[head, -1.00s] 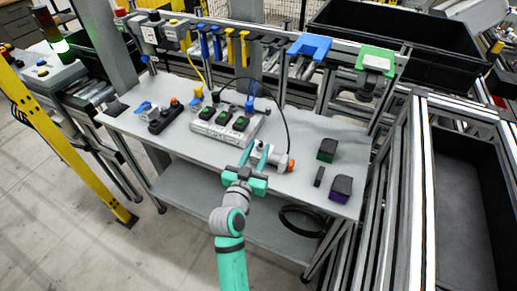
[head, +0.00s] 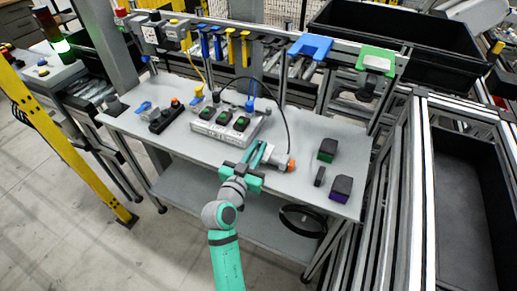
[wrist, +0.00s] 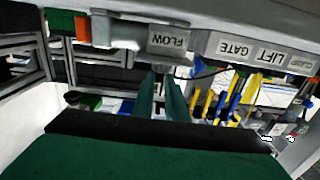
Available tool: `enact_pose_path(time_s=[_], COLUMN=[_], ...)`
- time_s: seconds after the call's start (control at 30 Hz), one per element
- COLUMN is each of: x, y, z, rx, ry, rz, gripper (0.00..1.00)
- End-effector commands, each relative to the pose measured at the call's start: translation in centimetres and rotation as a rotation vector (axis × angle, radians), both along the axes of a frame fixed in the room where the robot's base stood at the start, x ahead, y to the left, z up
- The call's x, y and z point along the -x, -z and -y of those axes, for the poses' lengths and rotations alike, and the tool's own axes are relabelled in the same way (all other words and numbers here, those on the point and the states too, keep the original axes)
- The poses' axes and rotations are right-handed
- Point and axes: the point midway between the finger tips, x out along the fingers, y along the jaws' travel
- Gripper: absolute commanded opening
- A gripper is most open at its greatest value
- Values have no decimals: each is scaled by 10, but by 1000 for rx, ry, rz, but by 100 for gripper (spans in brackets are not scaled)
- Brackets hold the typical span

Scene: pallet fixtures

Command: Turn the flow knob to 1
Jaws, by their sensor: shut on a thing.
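The flow unit (head: 276,160) is a light grey body with an orange end on the table's front half. In the wrist view, its FLOW label (wrist: 168,40) appears upside down on a grey block. My gripper (head: 260,147) reaches over the table from the front, and its teal fingers are close together at the unit's left part. In the wrist view, my gripper (wrist: 163,75) is shut just below the FLOW label, on what seems to be the flow knob. The fingers mostly hide the knob, and I cannot read its setting.
GATE (wrist: 235,48) and LIFT (wrist: 271,56) labels show beside FLOW. Dark blocks with green (head: 327,150) and purple (head: 341,188) parts lie right. A black cable arches behind. The table's front-left is clear.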

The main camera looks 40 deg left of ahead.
Motion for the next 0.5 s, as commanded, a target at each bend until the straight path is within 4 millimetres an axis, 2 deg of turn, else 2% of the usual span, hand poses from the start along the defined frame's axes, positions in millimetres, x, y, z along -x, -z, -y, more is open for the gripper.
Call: enact_pose_path(time_s=[0.5], x=[1], y=[3], z=[-9], rx=[1], ry=[303], rz=[-1], gripper=[0])
